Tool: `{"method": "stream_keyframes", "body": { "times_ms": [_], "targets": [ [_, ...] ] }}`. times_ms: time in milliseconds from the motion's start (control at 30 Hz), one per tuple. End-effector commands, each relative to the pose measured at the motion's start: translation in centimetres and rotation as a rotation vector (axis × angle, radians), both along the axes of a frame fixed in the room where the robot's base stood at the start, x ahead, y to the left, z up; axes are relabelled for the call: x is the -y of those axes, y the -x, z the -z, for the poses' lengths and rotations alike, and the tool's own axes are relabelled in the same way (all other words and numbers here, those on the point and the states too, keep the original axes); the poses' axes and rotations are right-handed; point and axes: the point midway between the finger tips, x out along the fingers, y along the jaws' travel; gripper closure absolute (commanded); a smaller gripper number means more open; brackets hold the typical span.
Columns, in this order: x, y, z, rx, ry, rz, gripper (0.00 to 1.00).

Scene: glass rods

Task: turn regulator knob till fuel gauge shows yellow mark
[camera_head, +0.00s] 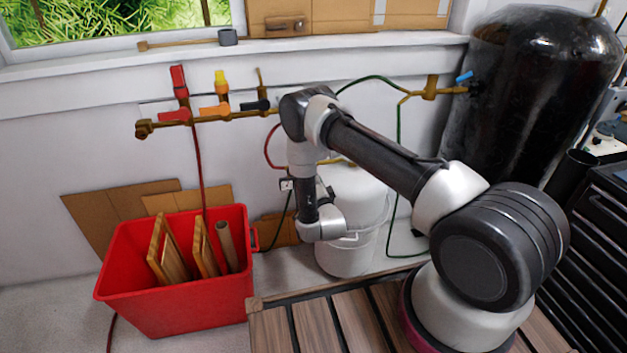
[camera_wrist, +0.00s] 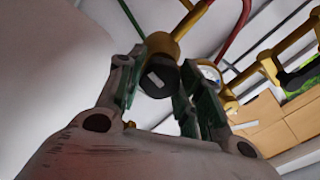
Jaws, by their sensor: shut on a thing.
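The regulator knob (camera_wrist: 158,76) is dark with a pale mark on its face, on the end of a brass fitting in the wrist view. My gripper (camera_wrist: 160,92) has a finger on each side of the knob and is shut on it. The fuel gauge (camera_wrist: 209,73) shows as a small round white face just right of the knob, partly covered by my right finger. Its needle and any yellow mark are too small to read. In the head view my arm hides the knob and gripper.
A brass pipe (camera_head: 235,115) with red, yellow and black valve handles runs along the wall. A white tank (camera_head: 350,250) stands below my arm. A red bin (camera_head: 190,305) with wooden pieces stands left. A large black tank (camera_head: 535,90) stands right.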

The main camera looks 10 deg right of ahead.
Motion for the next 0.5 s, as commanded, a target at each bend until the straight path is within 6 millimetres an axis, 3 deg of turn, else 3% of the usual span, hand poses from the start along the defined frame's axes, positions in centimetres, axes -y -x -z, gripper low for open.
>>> {"method": "stream_keyframes", "body": {
  "times_ms": [333,367,467,500],
  "targets": [
    [0.07,0.10,0.13,-0.004,-0.001,0.002,0.88],
    [0.07,0.10,0.13,-0.004,-0.001,0.002,0.62],
    [0.07,0.10,0.12,-0.003,-0.001,0.001,0.44],
    [0.06,0.08,0.11,-0.003,-0.001,0.001,0.42]
  ]
}}
